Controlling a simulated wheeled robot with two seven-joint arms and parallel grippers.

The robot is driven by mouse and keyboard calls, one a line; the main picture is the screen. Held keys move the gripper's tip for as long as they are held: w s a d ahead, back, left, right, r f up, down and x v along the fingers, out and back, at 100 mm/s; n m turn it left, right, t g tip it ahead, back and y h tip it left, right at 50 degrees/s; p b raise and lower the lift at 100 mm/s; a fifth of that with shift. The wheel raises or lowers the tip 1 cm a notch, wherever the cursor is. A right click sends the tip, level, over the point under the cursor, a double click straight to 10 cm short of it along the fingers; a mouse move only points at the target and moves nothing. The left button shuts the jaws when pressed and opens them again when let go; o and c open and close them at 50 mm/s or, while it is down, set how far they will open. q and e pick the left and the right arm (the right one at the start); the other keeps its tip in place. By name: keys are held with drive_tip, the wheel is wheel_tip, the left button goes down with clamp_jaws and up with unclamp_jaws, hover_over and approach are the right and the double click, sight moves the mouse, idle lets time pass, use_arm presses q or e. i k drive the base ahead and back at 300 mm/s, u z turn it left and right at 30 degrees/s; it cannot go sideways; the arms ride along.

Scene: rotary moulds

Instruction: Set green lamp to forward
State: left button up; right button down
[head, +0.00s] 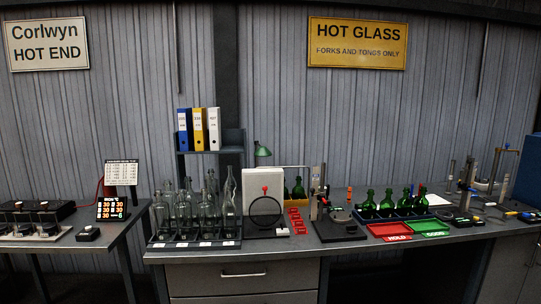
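A green lamp (262,149) with a small domed shade shows at the back of the middle workbench, just right of the shelf and above a white panel. Its lower part is hidden behind that panel. The shade is small in the head view, and I cannot tell exactly which way it faces. Neither of my grippers is in view.
A white panel (264,187) with a round dark ring stands before the lamp. Left of it is a tray (194,244) of clear bottles; right are a gauge stand (318,200), green bottles (388,203), a red tray (389,231) and a green tray (428,227). Binders (198,129) stand above.

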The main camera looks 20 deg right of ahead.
sight(263, 151)
drive_tip(key=z, duration=0.55)
drive_tip(key=i, duration=0.6)
drive_tip(key=z, duration=0.65)
drive_tip(key=i, duration=1.65)
drive_tip(key=u, duration=0.9)
